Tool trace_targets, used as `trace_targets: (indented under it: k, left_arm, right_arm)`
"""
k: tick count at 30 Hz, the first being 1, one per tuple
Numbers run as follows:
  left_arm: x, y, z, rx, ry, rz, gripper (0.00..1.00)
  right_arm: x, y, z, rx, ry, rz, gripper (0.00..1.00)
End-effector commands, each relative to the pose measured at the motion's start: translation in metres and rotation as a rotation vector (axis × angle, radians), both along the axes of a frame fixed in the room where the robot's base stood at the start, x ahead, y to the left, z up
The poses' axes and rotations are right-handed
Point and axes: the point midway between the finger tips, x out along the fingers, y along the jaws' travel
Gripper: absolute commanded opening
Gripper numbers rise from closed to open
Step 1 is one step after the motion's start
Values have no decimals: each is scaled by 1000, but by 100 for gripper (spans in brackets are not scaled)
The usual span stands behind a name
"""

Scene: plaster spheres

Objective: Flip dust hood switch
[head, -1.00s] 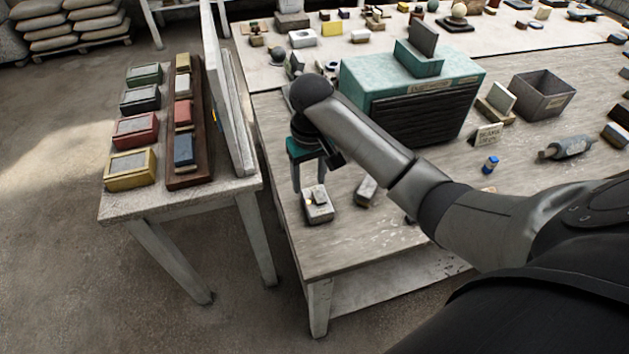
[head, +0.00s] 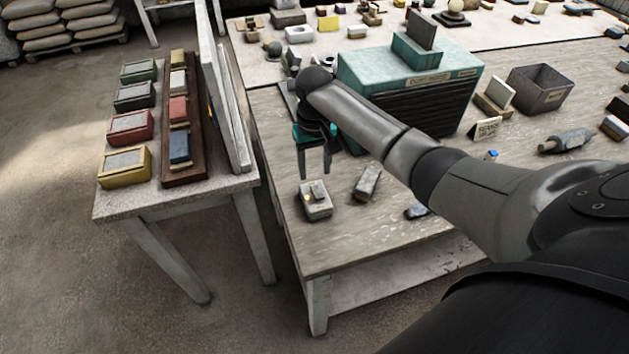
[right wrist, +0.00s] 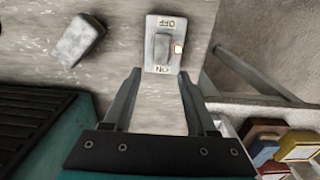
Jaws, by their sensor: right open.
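The switch is a small pale box with a grey rocker between ON and OFF labels. It lies near the left front corner of the workbench in the head view (head: 316,205) and beyond my fingertips in the right wrist view (right wrist: 163,45). The ON label is at the end nearest my gripper. A small light spot shows beside the rocker. My right gripper (head: 315,175) is open and empty, its fingers pointing down just behind the switch in the head view. The fingertips also show in the right wrist view (right wrist: 159,74). My left gripper is not in view.
A teal unit (head: 360,72) with dark slats stands behind my right arm. A grey block (head: 367,183) lies right of the switch. A side table (head: 222,188) with coloured boxes stands to the left. Bare benchtop lies in front of the switch.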

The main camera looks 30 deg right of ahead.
Motion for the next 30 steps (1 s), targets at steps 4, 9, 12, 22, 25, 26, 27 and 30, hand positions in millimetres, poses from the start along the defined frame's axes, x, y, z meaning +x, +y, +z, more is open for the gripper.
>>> trace_targets:
  k: [4, 9, 12, 22, 25, 26, 27, 30]
  left_arm:
    - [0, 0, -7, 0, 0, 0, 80]
    - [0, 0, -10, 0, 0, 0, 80]
    - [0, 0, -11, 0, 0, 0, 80]
    - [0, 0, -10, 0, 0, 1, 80]
    - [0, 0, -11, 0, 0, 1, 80]
    - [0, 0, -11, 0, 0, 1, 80]
    - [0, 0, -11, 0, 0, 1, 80]
    - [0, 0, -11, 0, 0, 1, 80]
  right_arm:
    - [0, 0, -27, -1, 1, 1, 57]
    - [0, 0, -42, -1, 0, 0, 57]
    - [0, 0, -45, -1, -1, 1, 57]
    - [0, 0, -45, 0, -1, 2, 48]
    - [0, 0, -45, 0, -1, 1, 37]
    - [0, 0, -45, 0, -1, 1, 34]
    - [0, 0, -45, 0, -1, 1, 29]
    - [0, 0, -45, 0, -1, 1, 18]
